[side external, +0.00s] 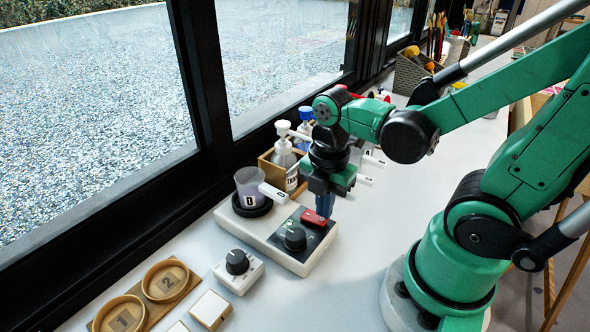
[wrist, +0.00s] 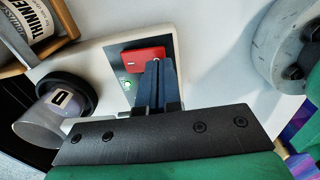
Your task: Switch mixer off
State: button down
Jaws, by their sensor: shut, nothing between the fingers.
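The mixer (side external: 262,240) is a white base by the window with a dark control panel. A red rocker switch (side external: 314,218) sits on the panel, beside a black knob (side external: 295,239) and a small green light (side external: 289,223) that looks lit. My gripper (side external: 324,212) points down at the switch end of the panel, its blue fingers together and empty. In the wrist view the fingertips (wrist: 157,64) are right beside the red switch (wrist: 146,62), partly overlapping its edge; I cannot tell whether they touch it. The knob is hidden there.
A clear cup (side external: 249,186) labelled D stands on the mixer's black ring. A wooden caddy (side external: 268,166) with bottles is behind. A separate knob box (side external: 238,270), a white block (side external: 210,309) and round dishes (side external: 165,280) lie in front. The table right of the mixer is clear.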

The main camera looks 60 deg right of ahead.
jog(key=shift+f, duration=0.7)
dwell(0.3)
jog(key=shift+r, duration=2.3)
jog(key=shift+w+a+r+m+t, duration=0.1)
jog(key=shift+w+m+t, duration=0.3)
jog(key=shift+m, duration=0.6)
jog(key=w+m+t, duration=0.1)
jog(key=m, duration=0.1)
jog(key=r+m+t, duration=0.1)
jog(key=m, duration=0.1)
jog(key=w+m+t, duration=0.1)
jog(key=m, duration=0.2)
jog(key=shift+w+a+r, duration=0.2)
jog(key=shift+w+a, duration=0.1)
jog(key=shift+a, duration=0.1)
jog(key=w+r+m+t, duration=0.1)
jog(key=m, duration=0.2)
jog(key=m+t, duration=0.1)
jog(key=m, duration=0.2)
jog(key=w+a+r+m+t, duration=0.1)
jog(key=m, duration=0.1)
jog(key=shift+w+r+m, duration=0.3)
jog(key=shift+w+m, duration=0.05)
jog(key=shift+m, duration=0.05)
